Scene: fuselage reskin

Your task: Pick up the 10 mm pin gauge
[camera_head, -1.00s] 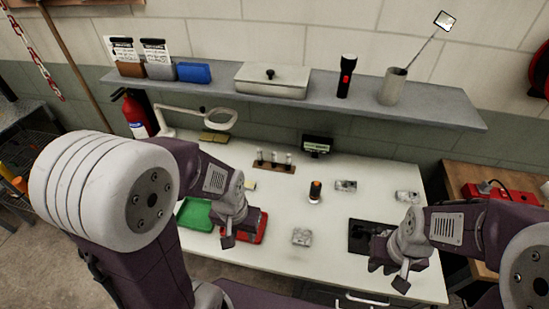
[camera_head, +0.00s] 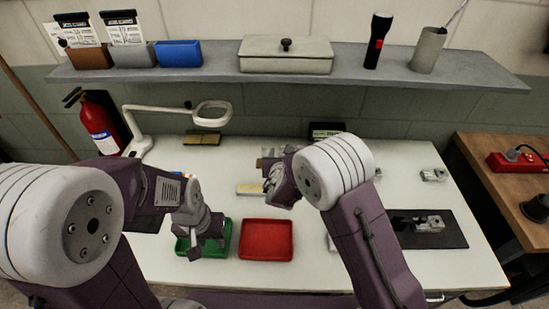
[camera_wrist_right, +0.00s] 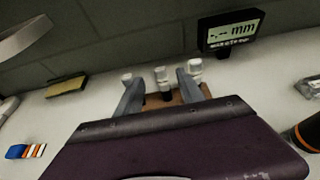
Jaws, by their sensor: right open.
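Three upright pin gauges with pale tops stand in a brown wooden block (camera_wrist_right: 158,101) in the right wrist view: a left one (camera_wrist_right: 127,78), a middle one (camera_wrist_right: 161,76) and a right one (camera_wrist_right: 194,67). I cannot read which is the 10 mm one. My right gripper (camera_wrist_right: 160,86) is open, its fingers pointing at the block, with the middle pin showing between them. In the head view my right gripper (camera_head: 272,180) is at the back middle of the table, and my arm hides most of the block. My left gripper (camera_head: 205,247) is above the green tray; its jaw state is unclear.
A red tray (camera_head: 266,240) lies beside the green tray (camera_head: 224,247). A display marked mm (camera_wrist_right: 231,33) stands behind the block. A magnifier lamp (camera_head: 210,113) is at the back left. A black mat (camera_head: 455,236) carries a metal part at right. The shelf (camera_head: 215,87) overhangs the back.

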